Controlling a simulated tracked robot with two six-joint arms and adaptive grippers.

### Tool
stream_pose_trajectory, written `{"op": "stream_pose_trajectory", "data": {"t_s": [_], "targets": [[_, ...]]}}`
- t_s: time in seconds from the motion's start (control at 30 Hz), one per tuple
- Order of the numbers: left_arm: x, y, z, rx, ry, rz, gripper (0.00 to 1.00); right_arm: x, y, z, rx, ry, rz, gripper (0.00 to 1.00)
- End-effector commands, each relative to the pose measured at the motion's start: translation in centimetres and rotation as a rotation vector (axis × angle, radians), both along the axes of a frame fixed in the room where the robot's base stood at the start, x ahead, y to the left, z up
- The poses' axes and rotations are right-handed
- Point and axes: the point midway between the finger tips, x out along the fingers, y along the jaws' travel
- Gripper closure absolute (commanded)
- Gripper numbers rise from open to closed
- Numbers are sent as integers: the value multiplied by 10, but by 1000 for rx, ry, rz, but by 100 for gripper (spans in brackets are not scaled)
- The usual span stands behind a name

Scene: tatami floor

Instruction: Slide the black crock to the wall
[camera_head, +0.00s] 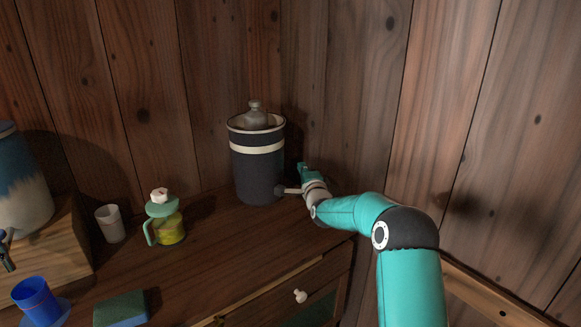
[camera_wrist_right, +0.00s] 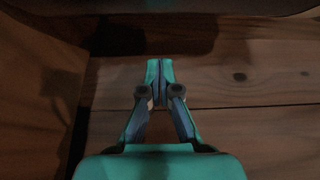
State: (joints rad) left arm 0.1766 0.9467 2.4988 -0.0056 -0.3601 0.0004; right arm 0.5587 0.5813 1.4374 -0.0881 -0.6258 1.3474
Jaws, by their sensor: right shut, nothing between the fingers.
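The black crock (camera_head: 257,175) stands upright on the wooden cabinet top in the corner, near the plank walls. It has a pale band, a pale rim and a grey knobbed lid. My right gripper (camera_head: 283,190) is at the crock's lower right side in the head view, shut and empty. Its fingertips seem to meet the crock's side; whether they touch is unclear. In the right wrist view the closed fingers (camera_wrist_right: 160,66) point toward a dark shape across the top edge, probably the crock. My left gripper is not in view.
A white cup (camera_head: 110,224) and a green-lidded yellow jar (camera_head: 168,229) stand left of the crock. A blue cup (camera_head: 36,298), a green-blue block (camera_head: 121,309) and a large blue-beige vessel (camera_head: 22,195) are further left. The wooden cabinet top (camera_head: 225,240) is clear in front of the crock.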

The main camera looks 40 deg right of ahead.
Motion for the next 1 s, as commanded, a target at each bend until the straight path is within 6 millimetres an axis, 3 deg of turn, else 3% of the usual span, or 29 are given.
{"op": "stream_pose_trajectory", "data": {"t_s": [0.23,0.53,1.0], "targets": [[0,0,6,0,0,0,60,28,-14,0,0,0,2,100],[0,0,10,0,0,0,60,34,21,0,1,0,5,100],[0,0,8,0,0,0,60,36,27,-1,0,0,4,100]]}}
